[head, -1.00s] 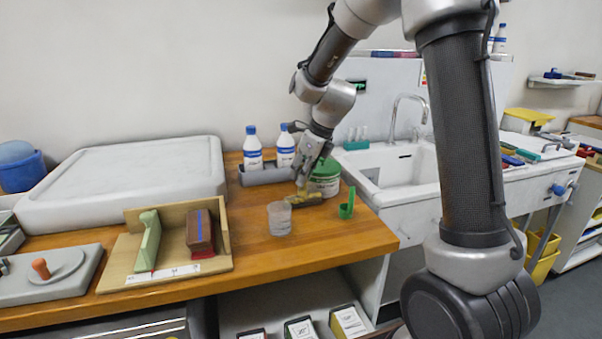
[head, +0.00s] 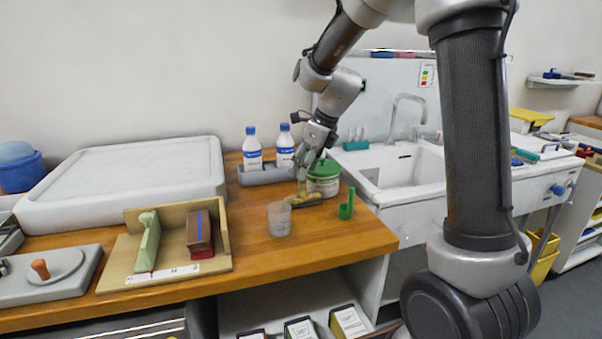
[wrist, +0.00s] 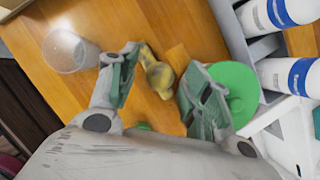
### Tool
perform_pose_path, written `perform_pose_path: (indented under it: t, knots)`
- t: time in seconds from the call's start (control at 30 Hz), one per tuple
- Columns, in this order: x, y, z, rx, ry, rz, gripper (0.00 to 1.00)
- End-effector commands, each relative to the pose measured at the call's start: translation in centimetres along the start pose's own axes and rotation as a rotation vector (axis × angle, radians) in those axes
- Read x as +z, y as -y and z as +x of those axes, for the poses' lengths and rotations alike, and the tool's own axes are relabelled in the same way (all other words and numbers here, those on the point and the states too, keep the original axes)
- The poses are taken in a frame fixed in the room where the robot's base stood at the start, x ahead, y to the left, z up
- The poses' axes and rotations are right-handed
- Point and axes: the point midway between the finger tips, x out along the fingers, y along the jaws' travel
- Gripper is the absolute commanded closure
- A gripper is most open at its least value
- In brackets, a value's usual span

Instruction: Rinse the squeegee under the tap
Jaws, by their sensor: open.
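A small yellow-brown thing with a rounded, knobbed shape (wrist: 154,73) lies on the wooden bench; it also shows in the head view (head: 305,200), in front of the green-lidded tub. It may be the squeegee, but I cannot tell for sure. My gripper (wrist: 165,82) is open, its two green-padded fingers on either side of this thing, with nothing held. In the head view my gripper (head: 304,178) points down just above it. The tap (head: 408,112) arches over the white sink (head: 400,190) to the right.
The green-lidded tub (head: 324,184) stands close to my gripper. A clear cup (head: 279,219) and a green scoop (head: 346,207) stand nearer the front. White bottles (head: 252,150) stand in a grey holder behind. A wooden stand (head: 226,240) is at left. The front bench has bare room.

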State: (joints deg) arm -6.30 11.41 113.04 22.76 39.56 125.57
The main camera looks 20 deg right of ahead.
Motion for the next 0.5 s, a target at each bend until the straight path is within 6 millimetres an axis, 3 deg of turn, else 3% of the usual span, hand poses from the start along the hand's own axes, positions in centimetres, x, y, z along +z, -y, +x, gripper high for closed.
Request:
perform_pose_path:
  t: [0.23,0.5]
  knots:
    - [0.1,0.1,-5.8,-0.003,0.004,0.0,0.51]
    - [0.0,0.1,-8.8,-0.001,0.0,0.002,0.51]
